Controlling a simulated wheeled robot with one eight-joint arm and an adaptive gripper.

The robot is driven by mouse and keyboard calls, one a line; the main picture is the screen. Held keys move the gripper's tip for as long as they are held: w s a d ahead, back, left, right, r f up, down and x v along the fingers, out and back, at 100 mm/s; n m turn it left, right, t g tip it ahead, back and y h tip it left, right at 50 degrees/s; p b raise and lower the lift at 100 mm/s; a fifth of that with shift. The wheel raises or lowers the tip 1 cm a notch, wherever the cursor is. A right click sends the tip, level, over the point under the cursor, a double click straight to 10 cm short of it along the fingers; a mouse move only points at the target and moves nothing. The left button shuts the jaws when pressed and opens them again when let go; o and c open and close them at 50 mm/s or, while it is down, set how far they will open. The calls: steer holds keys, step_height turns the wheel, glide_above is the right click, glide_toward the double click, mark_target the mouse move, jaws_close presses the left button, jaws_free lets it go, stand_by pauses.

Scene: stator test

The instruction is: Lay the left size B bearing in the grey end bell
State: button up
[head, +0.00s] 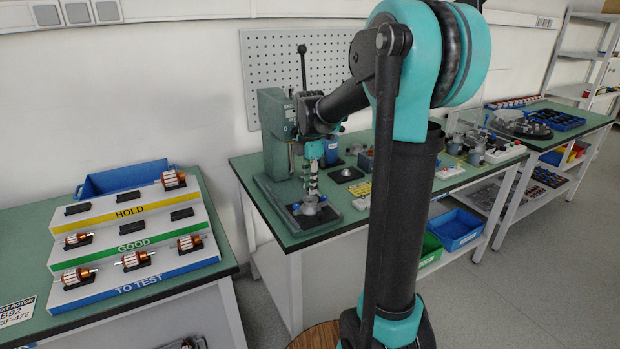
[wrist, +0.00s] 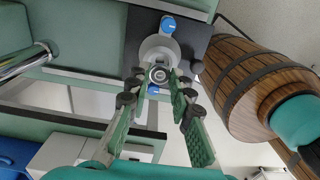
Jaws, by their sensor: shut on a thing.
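My gripper (head: 311,188) points down over the fixture on the middle bench. In the wrist view its green-padded fingers (wrist: 160,82) are closed on a small ring, the size B bearing (wrist: 158,75). The grey end bell (wrist: 152,49) sits in the fixture directly beyond the bearing, between blue knobs. In the head view the grey end bell (head: 313,207) shows just under the fingertips, and the bearing is too small to make out. I cannot tell whether the bearing touches the end bell or is just above it.
A green press (head: 276,135) stands close beside my gripper. A wooden barrel (wrist: 235,85) is at the right in the wrist view. A stepped rack (head: 135,235) with several rotors is on the left bench. More fixtures (head: 475,150) stand farther right.

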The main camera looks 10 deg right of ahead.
steer(key=shift+f, duration=0.35)
steer(key=shift+f, duration=0.15)
steer(key=shift+f, duration=0.6)
steer(key=shift+f, duration=0.25)
stand_by(0.3)
steer(key=o, duration=0.8)
step_height(320, 180, up, 12)
